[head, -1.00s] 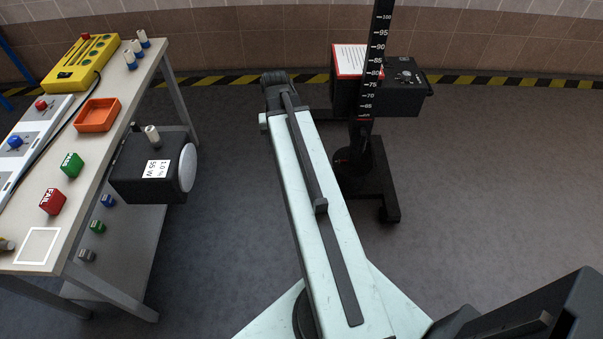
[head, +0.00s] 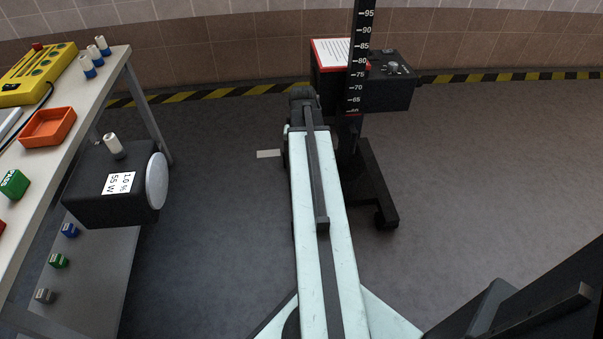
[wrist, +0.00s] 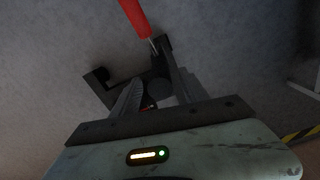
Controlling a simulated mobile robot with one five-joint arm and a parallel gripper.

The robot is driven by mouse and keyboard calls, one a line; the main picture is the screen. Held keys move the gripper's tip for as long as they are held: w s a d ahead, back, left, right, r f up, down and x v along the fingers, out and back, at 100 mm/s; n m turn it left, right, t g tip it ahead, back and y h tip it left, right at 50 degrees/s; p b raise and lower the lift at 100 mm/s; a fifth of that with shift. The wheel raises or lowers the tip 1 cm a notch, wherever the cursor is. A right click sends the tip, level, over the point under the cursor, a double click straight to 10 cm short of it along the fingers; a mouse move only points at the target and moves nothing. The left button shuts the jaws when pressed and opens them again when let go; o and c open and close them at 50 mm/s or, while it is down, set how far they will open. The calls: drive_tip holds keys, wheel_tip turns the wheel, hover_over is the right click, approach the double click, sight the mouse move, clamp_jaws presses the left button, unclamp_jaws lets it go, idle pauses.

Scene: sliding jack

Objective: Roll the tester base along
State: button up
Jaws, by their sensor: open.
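The tester is a black box (head: 386,92) with a white sheet framed in red, on a column (head: 359,62) marked with a height scale. Its dark base (head: 371,190) stands on the floor with a caster at the near right. My arm reaches toward it, and in the head view the arm hides my gripper. In the wrist view my gripper (wrist: 157,72) is open, its fingers spread around or over dark parts low on the stand. I cannot tell whether they touch. A red bar (wrist: 134,16) rises just beyond the fingertips.
A workbench (head: 88,110) stands at the left with an orange tray (head: 47,126), a yellow panel (head: 36,74) and a green PASS block (head: 14,184). A pale strip (head: 268,154) lies on the floor. The right floor is clear.

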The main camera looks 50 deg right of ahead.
wheel_tip(320, 180, down, 5)
drive_tip(key=b, duration=0.3)
drive_tip(key=shift+r, duration=0.15)
clamp_jaws()
idle(1.1)
